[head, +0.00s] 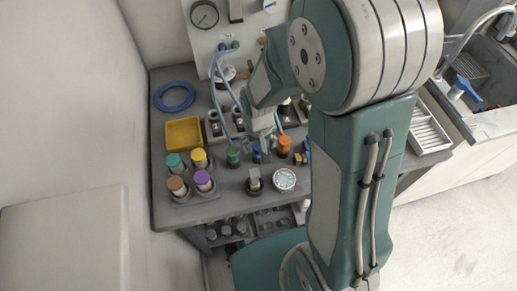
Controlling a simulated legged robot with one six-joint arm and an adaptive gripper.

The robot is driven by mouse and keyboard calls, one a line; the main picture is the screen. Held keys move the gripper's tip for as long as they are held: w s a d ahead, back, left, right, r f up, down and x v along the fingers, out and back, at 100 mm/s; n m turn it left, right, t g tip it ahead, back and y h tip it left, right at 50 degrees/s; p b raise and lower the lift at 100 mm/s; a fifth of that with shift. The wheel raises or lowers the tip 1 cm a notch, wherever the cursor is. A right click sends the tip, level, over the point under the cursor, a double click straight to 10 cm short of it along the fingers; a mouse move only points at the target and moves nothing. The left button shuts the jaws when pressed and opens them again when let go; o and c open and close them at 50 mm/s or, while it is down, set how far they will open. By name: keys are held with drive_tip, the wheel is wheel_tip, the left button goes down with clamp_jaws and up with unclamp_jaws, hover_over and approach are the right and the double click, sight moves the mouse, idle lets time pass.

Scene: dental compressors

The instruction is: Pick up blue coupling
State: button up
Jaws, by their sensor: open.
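A small blue piece, which looks like the blue coupling (257,153), stands on the grey bench (222,203) between a green-topped piece (233,153) and an orange-topped piece (284,143). My gripper (267,147) points down over the bench, close beside the blue coupling and to its right. It is open, and its fingers are small and partly hidden by my own arm. I cannot tell whether a finger touches the coupling. The coupling's lower part is hard to make out.
Capped bottles (200,158) stand at the left front, near a yellow tray (183,133) and a blue hose coil (174,96). A round gauge (284,179) lies near the front edge. Blue tubes hang from the panel (240,22) behind. A sink (490,75) is at right.

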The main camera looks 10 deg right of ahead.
clamp_jaws()
idle(0.3)
